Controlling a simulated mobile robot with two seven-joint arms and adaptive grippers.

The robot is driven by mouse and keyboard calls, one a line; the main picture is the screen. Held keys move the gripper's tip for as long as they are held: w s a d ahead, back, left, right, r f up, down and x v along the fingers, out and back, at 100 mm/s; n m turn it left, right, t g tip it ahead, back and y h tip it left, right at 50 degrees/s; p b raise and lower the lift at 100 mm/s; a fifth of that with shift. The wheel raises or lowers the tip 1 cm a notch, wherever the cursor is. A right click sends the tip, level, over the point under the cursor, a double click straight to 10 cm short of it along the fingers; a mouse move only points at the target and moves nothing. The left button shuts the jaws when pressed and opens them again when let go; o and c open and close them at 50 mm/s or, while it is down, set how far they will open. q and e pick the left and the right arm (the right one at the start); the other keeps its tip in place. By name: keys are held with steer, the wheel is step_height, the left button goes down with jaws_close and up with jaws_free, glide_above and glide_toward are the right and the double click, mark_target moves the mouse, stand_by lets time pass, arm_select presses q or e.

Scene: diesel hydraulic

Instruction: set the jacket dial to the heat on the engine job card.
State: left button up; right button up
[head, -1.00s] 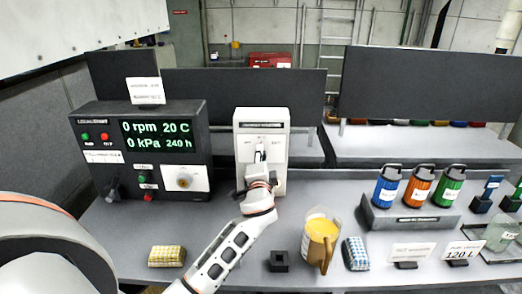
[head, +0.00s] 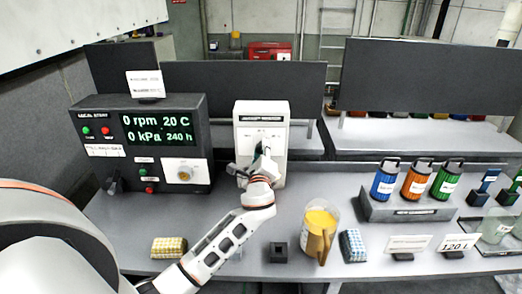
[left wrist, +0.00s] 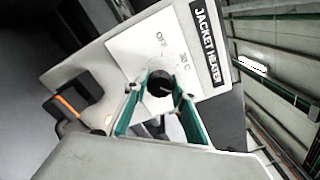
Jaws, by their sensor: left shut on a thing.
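The jacket heater (head: 262,124) is a pale upright box on the bench in the head view. In the left wrist view its panel (left wrist: 135,48) reads JACKET HEATER, with OFF and 30 C marks. The black jacket dial (left wrist: 159,84) sits between the green-padded fingers of my left gripper (left wrist: 160,93), which is shut on it. The dial's pointer is not clear. In the head view my left gripper (head: 262,160) is at the front of the heater and covers the dial. A white card (head: 146,84) stands on the console; its print is too small to read. My right gripper is out of view.
The console (head: 140,150) left of the heater shows 0 rpm, 20 C, 0 kPa, 240 h. A jug of yellow liquid (head: 319,225), a small black block (head: 278,252) and two checked cloth-like blocks are in front. Blue, orange and green canisters (head: 418,181) stand right.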

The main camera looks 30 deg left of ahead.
arm_select(q)
steer(key=shift+m, duration=1.1)
steer(key=o, duration=1.1)
steer(key=shift+d, duration=0.1)
steer(key=v, duration=1.2)
